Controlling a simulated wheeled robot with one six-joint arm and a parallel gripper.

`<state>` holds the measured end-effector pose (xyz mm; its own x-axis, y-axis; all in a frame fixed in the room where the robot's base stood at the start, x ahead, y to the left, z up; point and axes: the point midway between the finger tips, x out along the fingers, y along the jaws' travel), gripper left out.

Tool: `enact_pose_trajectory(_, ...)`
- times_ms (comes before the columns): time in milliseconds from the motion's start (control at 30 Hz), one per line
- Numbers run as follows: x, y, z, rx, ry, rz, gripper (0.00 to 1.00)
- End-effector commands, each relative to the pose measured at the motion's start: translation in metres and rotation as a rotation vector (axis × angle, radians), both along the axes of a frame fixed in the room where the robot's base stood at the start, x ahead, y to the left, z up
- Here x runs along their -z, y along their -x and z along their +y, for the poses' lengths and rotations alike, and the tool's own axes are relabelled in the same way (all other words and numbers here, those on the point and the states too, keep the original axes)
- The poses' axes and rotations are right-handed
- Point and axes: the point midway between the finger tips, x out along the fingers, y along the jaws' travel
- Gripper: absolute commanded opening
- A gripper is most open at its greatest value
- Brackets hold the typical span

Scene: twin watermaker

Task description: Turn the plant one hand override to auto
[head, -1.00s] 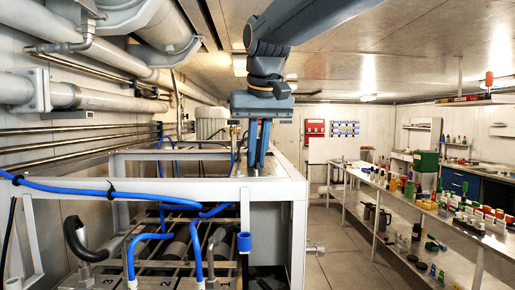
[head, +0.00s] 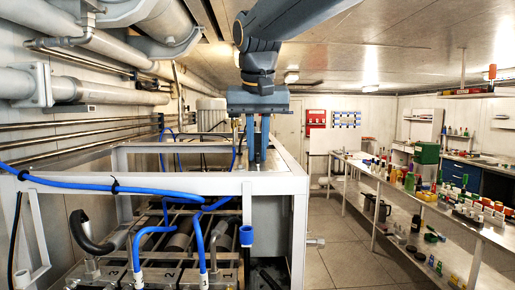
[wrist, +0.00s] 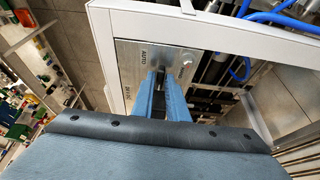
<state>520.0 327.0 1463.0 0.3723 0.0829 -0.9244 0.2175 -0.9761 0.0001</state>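In the wrist view a grey metal switch panel (wrist: 128,62) inside a white frame carries the labels AUTO (wrist: 144,57) and a second label on its right that is too blurred to read surely. A small round fitting (wrist: 187,58) sits beside that label. My gripper's two blue fingers (wrist: 160,76) point at the panel, with their tips between the labels and a narrow dark gap between them. The hand override's knob is mostly hidden by the fingers, so its angle and any contact do not show. In the head view my gripper (head: 257,158) points down behind the frame's top beam.
The white frame (head: 220,184) stands in front, with blue hoses (head: 100,187) crossing it. Pipes run along the left wall. A long bench (head: 430,205) holding many bottles stands at the right, with clear floor between it and the frame.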

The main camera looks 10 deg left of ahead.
Motion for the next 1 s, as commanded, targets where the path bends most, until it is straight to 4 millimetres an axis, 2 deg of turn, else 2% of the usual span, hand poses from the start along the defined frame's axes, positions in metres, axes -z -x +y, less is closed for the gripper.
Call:
enact_pose_trajectory(33, 0.0, 0.0, 0.0, 0.0, 0.0, 0.0, 0.23)
enact_pose_trajectory(67, 0.0, 0.0, 0.0, 0.0, 0.0, 0.0, 0.28)
enact_pose_trajectory(467, -0.007, 0.002, 0.0, -0.002, -0.002, -0.004, 0.28)
enact_pose_trajectory(800, -0.054, 0.021, -0.004, -0.002, -0.002, -0.004, 0.28)
enact_pose_trajectory(1000, -0.07, 0.028, -0.006, -0.001, 0.0, -0.001, 0.28)
